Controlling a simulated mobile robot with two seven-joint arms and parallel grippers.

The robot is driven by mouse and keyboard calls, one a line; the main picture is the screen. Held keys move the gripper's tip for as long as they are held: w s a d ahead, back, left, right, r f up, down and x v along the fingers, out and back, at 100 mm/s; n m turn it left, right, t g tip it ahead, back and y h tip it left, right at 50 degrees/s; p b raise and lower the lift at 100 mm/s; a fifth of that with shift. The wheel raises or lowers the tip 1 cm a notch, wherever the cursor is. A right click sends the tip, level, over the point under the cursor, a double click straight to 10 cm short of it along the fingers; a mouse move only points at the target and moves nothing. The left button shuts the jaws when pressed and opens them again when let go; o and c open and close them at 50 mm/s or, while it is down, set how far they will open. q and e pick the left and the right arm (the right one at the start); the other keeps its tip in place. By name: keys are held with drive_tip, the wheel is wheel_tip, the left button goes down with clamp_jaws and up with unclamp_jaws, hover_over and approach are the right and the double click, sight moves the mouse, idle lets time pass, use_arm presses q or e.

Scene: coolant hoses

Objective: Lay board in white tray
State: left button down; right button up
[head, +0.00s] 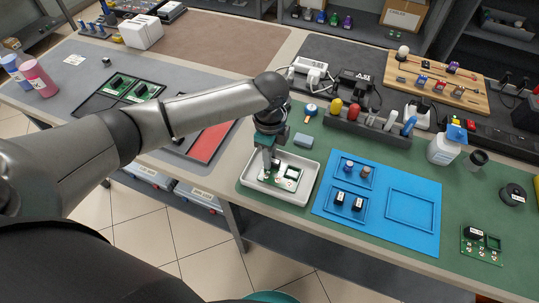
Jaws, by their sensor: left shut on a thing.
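The white tray (252,181) stands on the green mat near the table's front edge. A small green board (288,180) with pale and dark parts shows inside the tray's outline, partly hidden by my gripper. My left gripper (270,164) points down over the tray and is shut on the board at the board's left side. The board looks low in the tray, but I cannot tell whether it touches the floor of the tray. My right gripper is not in view.
A blue tray (425,237) with small parts in recesses lies right of the white tray. Another green board (482,245) lies at the far right. A dark rack (367,130) with coloured handles stands behind. A grey block (303,140) is close behind the white tray.

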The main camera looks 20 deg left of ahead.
use_arm(q)
drive_tip(key=shift+f, duration=0.15)
drive_tip(key=c, duration=0.7)
unclamp_jaws()
drive_tip(key=shift+c, duration=0.2)
wheel_tip(320, 180, up, 12)
drive_tip(key=p, duration=0.3)
drive_tip(key=shift+r, duration=0.2)
